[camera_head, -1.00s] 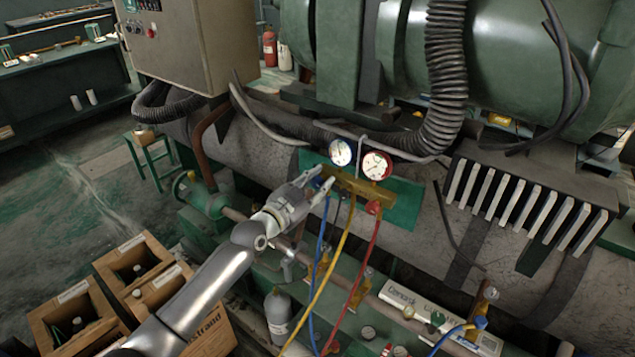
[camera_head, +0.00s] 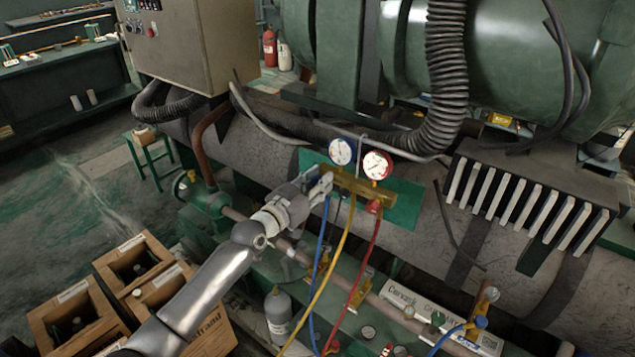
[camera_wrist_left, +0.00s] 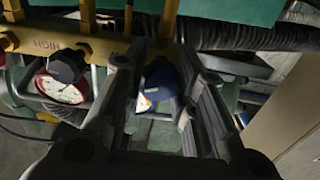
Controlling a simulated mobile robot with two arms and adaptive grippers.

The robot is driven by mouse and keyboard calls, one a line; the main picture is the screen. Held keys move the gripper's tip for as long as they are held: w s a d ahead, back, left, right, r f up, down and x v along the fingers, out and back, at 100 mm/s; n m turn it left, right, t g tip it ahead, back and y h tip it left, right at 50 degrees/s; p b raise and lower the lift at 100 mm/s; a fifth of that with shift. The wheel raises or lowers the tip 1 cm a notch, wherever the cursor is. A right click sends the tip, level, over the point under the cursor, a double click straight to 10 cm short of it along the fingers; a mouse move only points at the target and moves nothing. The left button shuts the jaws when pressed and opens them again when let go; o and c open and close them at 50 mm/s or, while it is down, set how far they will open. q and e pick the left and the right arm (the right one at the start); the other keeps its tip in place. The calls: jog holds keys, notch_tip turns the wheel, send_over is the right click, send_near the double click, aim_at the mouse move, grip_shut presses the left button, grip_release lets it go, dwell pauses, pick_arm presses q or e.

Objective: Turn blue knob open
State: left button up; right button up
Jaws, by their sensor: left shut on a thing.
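The brass gauge manifold (camera_head: 362,186) hangs on the machine, with a blue-rimmed gauge (camera_head: 341,151) and a red-rimmed gauge (camera_head: 376,165) above it. My left gripper (camera_head: 322,183) is at the manifold's left end, shut on the blue knob, which it hides in the head view. In the left wrist view, the dark blue knob (camera_wrist_left: 160,76) sits between the two fingers of my gripper (camera_wrist_left: 161,82). Part of a white gauge face shows behind it. The red knob (camera_head: 374,207) is at the manifold's right end. My right gripper is out of view.
Blue, yellow (camera_head: 333,265) and red (camera_head: 366,255) hoses hang below the manifold. A green plate (camera_head: 405,203) is behind it. Wooden crates (camera_head: 72,310) with bottles stand at lower left. A grey cylinder (camera_head: 278,312) stands below my arm.

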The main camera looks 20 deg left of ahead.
pick_arm(q)
jog(key=n, duration=0.7)
jog(key=shift+a+r+n, duration=0.1)
jog(key=shift+r+n, duration=0.2)
jog(key=n, duration=0.3)
jog(key=shift+n, duration=0.3)
jog(key=shift+a+n+p, duration=0.1)
jog(key=shift+n+p, duration=0.35)
jog(key=shift+n, duration=1.65)
jog(key=o, duration=1.1)
jog(key=shift+f, duration=0.15)
jog(key=shift+c, duration=0.2)
jog(key=shift+f, duration=0.1)
jog(key=shift+s, duration=0.1)
